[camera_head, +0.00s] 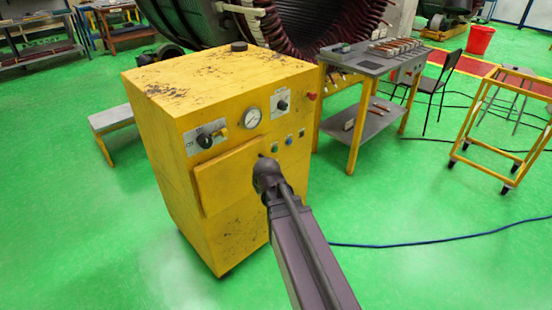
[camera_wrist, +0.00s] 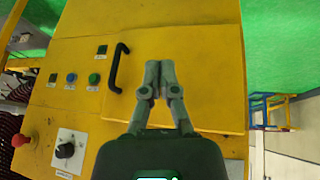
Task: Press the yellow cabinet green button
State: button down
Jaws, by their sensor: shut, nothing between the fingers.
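The yellow cabinet (camera_head: 225,110) stands on the green floor, its control face toward me in the head view. In the wrist view the green button (camera_wrist: 94,79) sits between a blue button (camera_wrist: 71,77) and the black door handle (camera_wrist: 119,68). My gripper (camera_wrist: 157,82) is shut and empty in front of the yellow door panel, right of the handle and button. In the head view my arm hides the fingers. I cannot tell their distance from the panel.
The cabinet face also carries a gauge (camera_head: 252,117), rotary switches and a red knob (camera_wrist: 28,140). A grey-topped work table (camera_head: 350,62) stands behind on the right, near a yellow cart (camera_head: 475,112). A blue cable (camera_head: 430,240) crosses the otherwise open floor.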

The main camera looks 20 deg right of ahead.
jog(key=w+d+f+n+t+h+b, duration=0.1)
jog(key=w+d+f+n+t+b, duration=0.35)
jog(key=w+b, duration=0.75)
jog(key=n+t+h+b, duration=0.2)
jog(key=t+h+b, duration=0.2)
jog(key=t+b, duration=0.6)
send_near(275, 150)
notch_tip(275, 150, up, 2)
jog(key=s+d+g+b, duration=0.2)
jog(key=d, duration=0.1)
jog(key=d+t+h+b, duration=0.1)
jog(key=d+t+b, duration=0.1)
jog(key=b, duration=0.1)
jog(key=d+n+t+b, duration=0.1)
jog(key=d+b, duration=0.1)
jog(key=b, duration=0.1)
jog(key=shift+f+t+h+b, duration=0.15)
jog(key=shift+t+h+b, duration=0.2)
jog(key=shift+h, duration=0.05)
jog(key=shift+n, duration=0.25)
jog(key=shift+w, duration=0.2)
jog(key=shift+w+a, duration=0.5)
jog(key=shift+w, duration=0.8)
jog(key=shift+w+a, duration=0.55)
jog(key=shift+w, duration=0.75)
jog(key=shift+w+a, duration=0.5)
jog(key=shift+w, duration=0.85)
